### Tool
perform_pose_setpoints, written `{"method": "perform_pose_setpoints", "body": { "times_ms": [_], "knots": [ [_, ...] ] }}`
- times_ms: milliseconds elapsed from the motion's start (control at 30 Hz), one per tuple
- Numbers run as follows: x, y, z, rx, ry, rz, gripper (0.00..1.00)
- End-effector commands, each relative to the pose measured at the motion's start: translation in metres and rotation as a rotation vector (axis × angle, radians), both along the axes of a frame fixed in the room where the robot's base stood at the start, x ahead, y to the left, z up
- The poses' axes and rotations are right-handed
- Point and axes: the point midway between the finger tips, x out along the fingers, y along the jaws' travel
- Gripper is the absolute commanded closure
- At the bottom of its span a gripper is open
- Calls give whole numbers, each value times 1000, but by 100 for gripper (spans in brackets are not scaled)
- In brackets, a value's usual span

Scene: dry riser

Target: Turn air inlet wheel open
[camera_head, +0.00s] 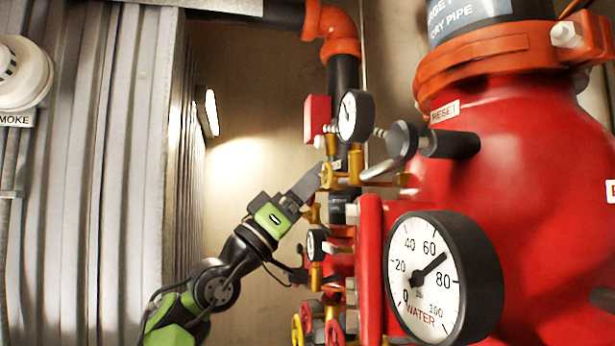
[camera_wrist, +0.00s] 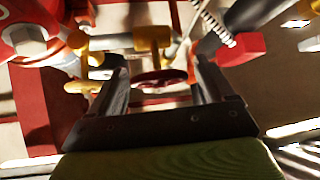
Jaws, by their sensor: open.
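A dark red wheel (camera_wrist: 160,78), seen nearly edge-on, shows between the fingers. I cannot tell whether they touch it. A yellow wheel (camera_wrist: 82,87) lies outside the left finger. No label shows which wheel is the air inlet.
A large water gauge (camera_head: 428,280) stands at the right front. A small gauge (camera_head: 354,116) and red box (camera_head: 317,119) sit above my gripper. More wheels, red (camera_head: 335,331) and yellow (camera_head: 297,330), are lower down. A corrugated wall (camera_head: 110,170) is at left, with free room between.

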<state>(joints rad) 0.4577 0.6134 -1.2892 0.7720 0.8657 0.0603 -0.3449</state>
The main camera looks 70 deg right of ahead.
Motion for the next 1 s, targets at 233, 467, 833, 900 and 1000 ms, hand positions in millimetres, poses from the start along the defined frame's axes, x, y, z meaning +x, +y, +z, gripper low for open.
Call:
{"method": "perform_pose_setpoints", "body": {
  "times_ms": [233,467,833,900,1000],
  "knots": [
    [1,0,-2,1,0,1,31],
    [0,0,-2,1,1,0,66],
    [0,0,-3,55,30,2,67],
    [0,0,-3,88,49,3,67],
    [0,0,-4,147,84,4,67]
  ]
}}
